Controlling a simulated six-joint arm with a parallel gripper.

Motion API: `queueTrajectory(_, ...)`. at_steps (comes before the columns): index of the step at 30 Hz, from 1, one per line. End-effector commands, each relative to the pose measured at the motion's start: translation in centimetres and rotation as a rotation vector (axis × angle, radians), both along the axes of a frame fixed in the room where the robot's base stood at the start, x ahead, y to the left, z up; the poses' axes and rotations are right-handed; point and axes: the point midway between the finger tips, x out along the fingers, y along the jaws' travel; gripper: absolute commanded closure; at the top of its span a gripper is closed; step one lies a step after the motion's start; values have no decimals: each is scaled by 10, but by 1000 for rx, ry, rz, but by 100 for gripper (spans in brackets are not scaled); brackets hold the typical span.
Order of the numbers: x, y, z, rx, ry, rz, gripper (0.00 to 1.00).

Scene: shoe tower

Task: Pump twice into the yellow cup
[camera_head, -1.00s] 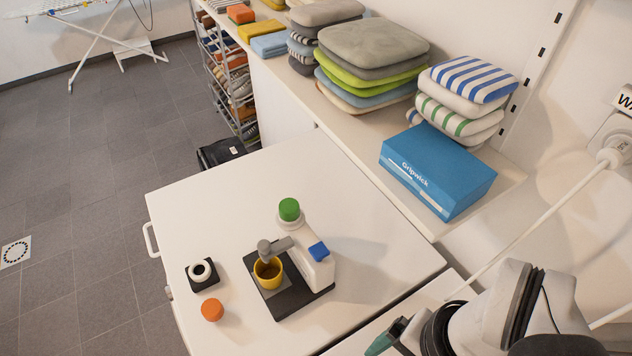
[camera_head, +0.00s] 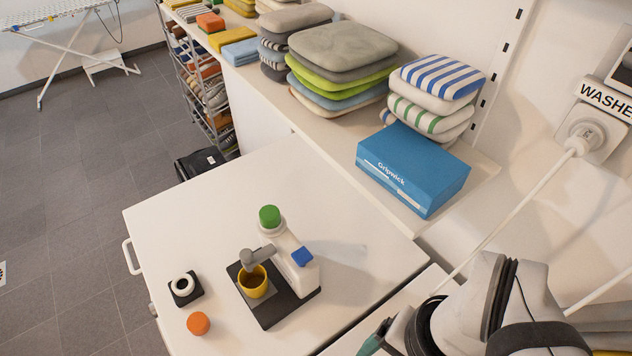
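The yellow cup (camera_head: 260,291) stands upright on the black base (camera_head: 273,317) of a small white dispenser (camera_head: 298,268) on the white worktop. The cup's inside looks brown. The dispenser has a grey spout or head (camera_head: 251,258) reaching over the cup, a blue part (camera_head: 302,257) on top and a green cap (camera_head: 269,216) at its back. My arm is at the lower right. A dark teal part at its end, perhaps my gripper (camera_head: 374,343), shows at the bottom edge, apart from the dispenser. Its fingers are not clearly visible.
Left of the dispenser are a white ring on a black block (camera_head: 185,289) and an orange round object (camera_head: 198,323). A blue box (camera_head: 413,170) and cushion stacks (camera_head: 343,50) stand on the shelf behind. The worktop (camera_head: 190,227) is clear at its back left.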

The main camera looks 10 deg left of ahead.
Motion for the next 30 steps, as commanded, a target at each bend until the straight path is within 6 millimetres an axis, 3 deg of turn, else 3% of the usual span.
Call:
queueTrajectory(2, 0, 0, 0, 0, 0, 0, 39)
queueTrajectory(12, 0, 0, 0, 0, 0, 0, 100)
queueTrajectory(30, 0, 0, 0, 0, 0, 0, 100)
